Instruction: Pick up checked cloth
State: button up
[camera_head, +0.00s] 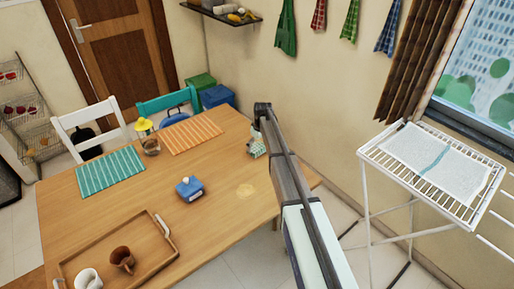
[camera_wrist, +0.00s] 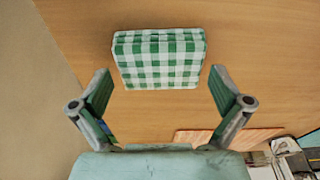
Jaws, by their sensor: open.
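The green-and-white checked cloth (camera_wrist: 160,58) lies folded into a thick, near-square pad on the wooden table in the wrist view. My gripper (camera_wrist: 160,82) is open, with one finger on either side of the cloth's lower edge in that picture. The fingers look apart from the cloth, and nothing is held between them. In the head view my arm reaches over the table's far right part near the wall. A small green-and-white patch shows below the arm's end there, but I cannot tell cloth from gripper.
A drying rack (camera_head: 374,153) stands right. The table's middle is mostly clear.

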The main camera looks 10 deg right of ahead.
aim_at(257, 147)
jog(key=shift+w+f, duration=0.1)
jog(key=shift+f, duration=0.6)
jog(key=c, duration=0.8)
jog(key=shift+r, duration=0.15)
jog(key=shift+r+b, duration=2.6)
jog(key=shift+r, duration=7.35)
jog(key=shift+o, duration=0.6)
